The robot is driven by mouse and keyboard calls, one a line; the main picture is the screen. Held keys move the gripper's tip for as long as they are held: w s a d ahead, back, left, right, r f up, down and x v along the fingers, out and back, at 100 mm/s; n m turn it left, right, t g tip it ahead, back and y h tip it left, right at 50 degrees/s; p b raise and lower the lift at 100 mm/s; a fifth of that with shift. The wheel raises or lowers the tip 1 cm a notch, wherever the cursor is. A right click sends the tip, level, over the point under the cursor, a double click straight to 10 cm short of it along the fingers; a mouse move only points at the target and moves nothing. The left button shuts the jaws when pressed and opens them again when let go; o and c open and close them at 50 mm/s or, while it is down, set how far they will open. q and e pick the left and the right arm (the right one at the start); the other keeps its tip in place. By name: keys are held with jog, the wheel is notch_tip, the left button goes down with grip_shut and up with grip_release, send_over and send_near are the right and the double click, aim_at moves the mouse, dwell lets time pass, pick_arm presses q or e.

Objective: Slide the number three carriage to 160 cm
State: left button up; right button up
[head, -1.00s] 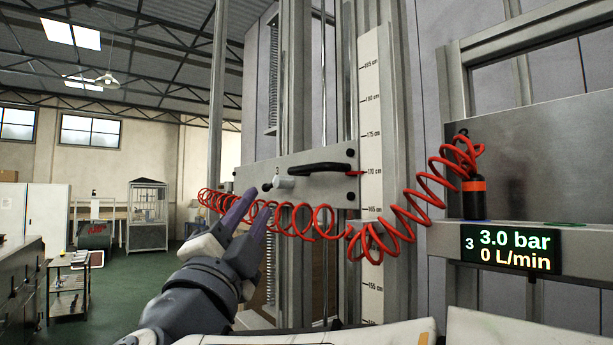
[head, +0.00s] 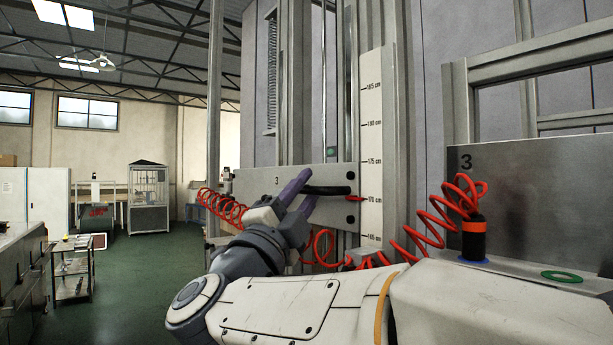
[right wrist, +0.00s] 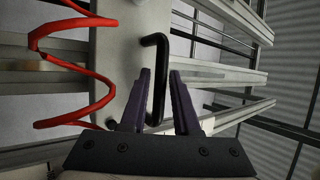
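The number three carriage (head: 250,182) is a grey plate marked "3" on the vertical rails. Its black bar handle (head: 327,190) is at the right, and a red pointer (head: 353,197) reads about 170 cm on the white scale (head: 371,150). My right gripper (head: 303,188) is at the handle, its purple fingers open. In the right wrist view the fingers of my right gripper (right wrist: 160,95) lie on either side of the handle (right wrist: 157,75), with a gap visible at the right finger. The scale's 160 cm mark is hidden behind my right arm. My left gripper is not in view.
A coiled red hose (head: 425,228) hangs across the front of the rails, close to my right arm, and runs to a black fitting with an orange band (head: 474,238) on the ledge at right. A green ring (head: 562,276) lies on that ledge.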

jog(key=shift+w, duration=0.1)
grip_shut()
dwell(1.4)
